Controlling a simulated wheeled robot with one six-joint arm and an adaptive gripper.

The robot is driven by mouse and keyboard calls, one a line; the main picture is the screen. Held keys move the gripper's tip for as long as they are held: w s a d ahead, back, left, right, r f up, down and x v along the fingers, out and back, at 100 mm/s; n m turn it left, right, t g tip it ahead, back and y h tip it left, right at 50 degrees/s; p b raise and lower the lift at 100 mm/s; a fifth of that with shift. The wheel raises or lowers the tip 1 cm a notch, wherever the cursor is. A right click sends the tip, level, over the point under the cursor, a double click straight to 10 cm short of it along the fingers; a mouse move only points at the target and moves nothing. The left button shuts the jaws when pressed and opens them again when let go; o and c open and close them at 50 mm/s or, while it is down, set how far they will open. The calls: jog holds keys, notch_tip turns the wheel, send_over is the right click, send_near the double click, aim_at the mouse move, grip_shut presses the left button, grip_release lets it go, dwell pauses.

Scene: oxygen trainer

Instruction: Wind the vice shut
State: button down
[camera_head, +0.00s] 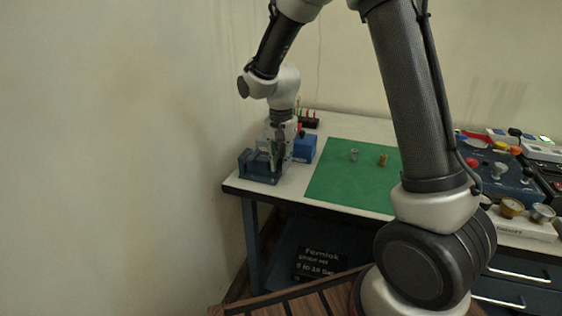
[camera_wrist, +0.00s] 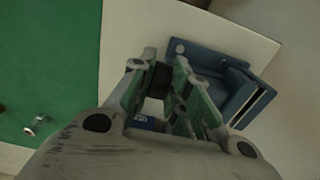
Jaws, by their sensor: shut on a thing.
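The blue vice (camera_head: 260,166) stands at the table's left front corner. In the wrist view it (camera_wrist: 222,70) lies to the right of my fingers, and a gap shows between its jaws. My gripper (camera_head: 275,158) points down right beside the vice. In the wrist view my gripper (camera_wrist: 163,72) is shut on a small dark part, which looks like the vice's handle (camera_wrist: 160,79). The fingers hide most of that part, so its angle cannot be told.
A blue box (camera_head: 304,147) stands just behind the gripper. A green mat (camera_head: 340,182) lies to the right, with a small metal piece (camera_head: 354,155) and a brass piece (camera_head: 383,160) on it. A wall is close on the left. Panels with knobs and gauges (camera_head: 511,207) fill the far right.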

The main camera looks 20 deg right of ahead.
jog(key=shift+w+d+g+y, duration=0.2)
jog(key=shift+g+y, duration=0.4)
jog(key=shift+g, duration=0.2)
jog(key=shift+w+d+g+y, duration=0.1)
jog(key=shift+w+g+y, duration=0.1)
jog(key=shift+g+y, duration=1.1)
jog(key=shift+g, duration=0.4)
jog(key=c, duration=1.6)
grip_release()
jog(key=shift+c, duration=0.2)
jog(key=v, duration=1.2)
